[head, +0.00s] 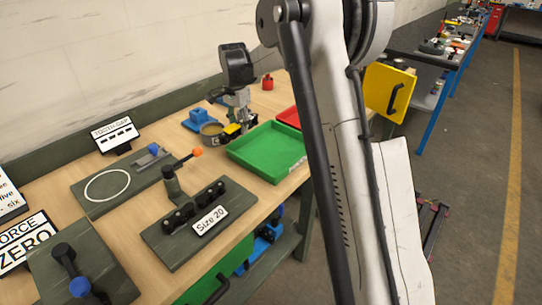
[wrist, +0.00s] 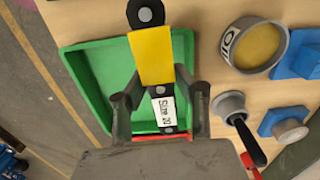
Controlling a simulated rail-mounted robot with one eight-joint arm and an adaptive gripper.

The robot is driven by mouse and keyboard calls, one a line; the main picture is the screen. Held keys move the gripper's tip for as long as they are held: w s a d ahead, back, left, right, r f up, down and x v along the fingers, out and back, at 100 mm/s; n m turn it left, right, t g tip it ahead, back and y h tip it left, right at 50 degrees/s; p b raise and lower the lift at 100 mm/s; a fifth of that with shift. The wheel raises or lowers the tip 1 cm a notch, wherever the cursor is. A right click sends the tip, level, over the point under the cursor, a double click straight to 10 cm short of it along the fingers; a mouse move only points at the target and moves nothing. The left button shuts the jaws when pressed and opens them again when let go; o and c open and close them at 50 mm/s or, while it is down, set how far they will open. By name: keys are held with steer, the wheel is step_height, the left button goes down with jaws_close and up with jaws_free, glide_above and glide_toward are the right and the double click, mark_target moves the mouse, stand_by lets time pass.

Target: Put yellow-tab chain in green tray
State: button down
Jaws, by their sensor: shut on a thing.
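The yellow-tab chain (wrist: 152,55) shows in the wrist view as a dark strip with a broad yellow tab and a white "Size 20" label. My gripper (wrist: 160,82) is shut on it, with a finger on each side. In the head view, my gripper (head: 244,118) is at the back left corner of the green tray (head: 262,153), and the yellow tab (head: 232,129) shows beside it. In the wrist view the chain overlaps the green tray (wrist: 73,72). I cannot tell its height above the tray. The tray floor that shows is empty.
A round oil dish (head: 212,132) and a blue block (head: 199,119) stand left of my gripper. A red tray (head: 289,116) lies behind the green one. A dark "Size 20" fixture (head: 185,240) stands nearer on the bench. A grey cup with a black handle (wrist: 229,106) is close by.

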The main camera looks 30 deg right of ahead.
glide_above(273, 153)
steer(key=shift+m, duration=0.3)
step_height(273, 153, down, 7)
steer(key=shift+w+f, duration=0.15)
steer(key=shift+f, duration=1.95)
steer(key=shift+f, duration=0.15)
steer(key=c, duration=1.4)
jaws_free()
steer(key=shift+o, duration=0.2)
